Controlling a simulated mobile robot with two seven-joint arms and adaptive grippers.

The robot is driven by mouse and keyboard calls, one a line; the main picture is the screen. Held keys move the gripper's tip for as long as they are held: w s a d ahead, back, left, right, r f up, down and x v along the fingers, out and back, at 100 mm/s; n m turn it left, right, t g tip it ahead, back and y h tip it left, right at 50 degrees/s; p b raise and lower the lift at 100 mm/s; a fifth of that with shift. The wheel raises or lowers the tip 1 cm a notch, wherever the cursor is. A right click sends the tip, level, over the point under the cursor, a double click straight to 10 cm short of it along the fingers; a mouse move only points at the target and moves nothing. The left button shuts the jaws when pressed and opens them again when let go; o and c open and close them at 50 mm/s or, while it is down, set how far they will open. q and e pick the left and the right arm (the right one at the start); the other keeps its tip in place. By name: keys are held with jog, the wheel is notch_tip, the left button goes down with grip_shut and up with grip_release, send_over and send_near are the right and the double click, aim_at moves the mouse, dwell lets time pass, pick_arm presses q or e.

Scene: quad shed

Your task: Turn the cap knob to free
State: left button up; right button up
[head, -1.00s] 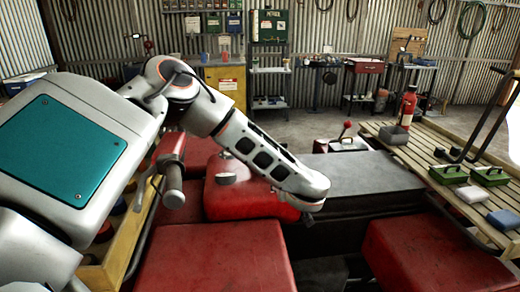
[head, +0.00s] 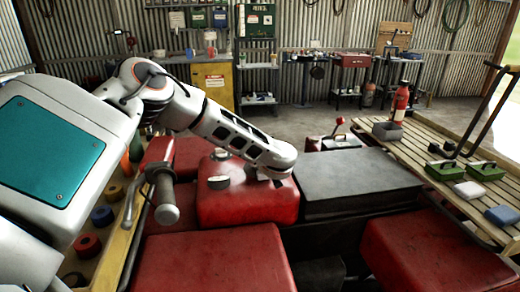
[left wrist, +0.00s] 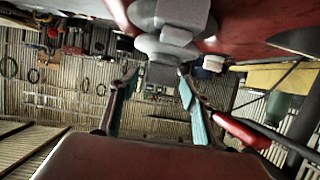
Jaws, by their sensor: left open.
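The grey cap knob (head: 219,182) is on the red tank (head: 245,207) of the quad. In the left wrist view the grey knob (left wrist: 166,46) is at the top centre, close to the fingertips. I cannot tell its turn position or whether a finger touches it. My left arm reaches over the tank from the left, and my left gripper (left wrist: 157,73) is open, with its teal-padded fingers apart and nothing clamped. In the head view its end is over the tank's right part, right of the knob, and its fingers are mostly hidden. My right gripper is not in view.
A handlebar grip (head: 166,212) stands up left of the tank. A black seat (head: 355,182) lies to the right. A slatted wooden bench (head: 440,150) holds green boxes (head: 487,171) and a fire extinguisher (head: 400,103). Yellow shelving with coloured rolls (head: 88,246) is at the left.

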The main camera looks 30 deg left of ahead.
pick_arm(q)
jog(key=shift+w+a+f, duration=0.2)
jog(key=shift+w+a, duration=0.1)
jog(key=shift+w, duration=0.1)
jog(key=c, duration=1.1)
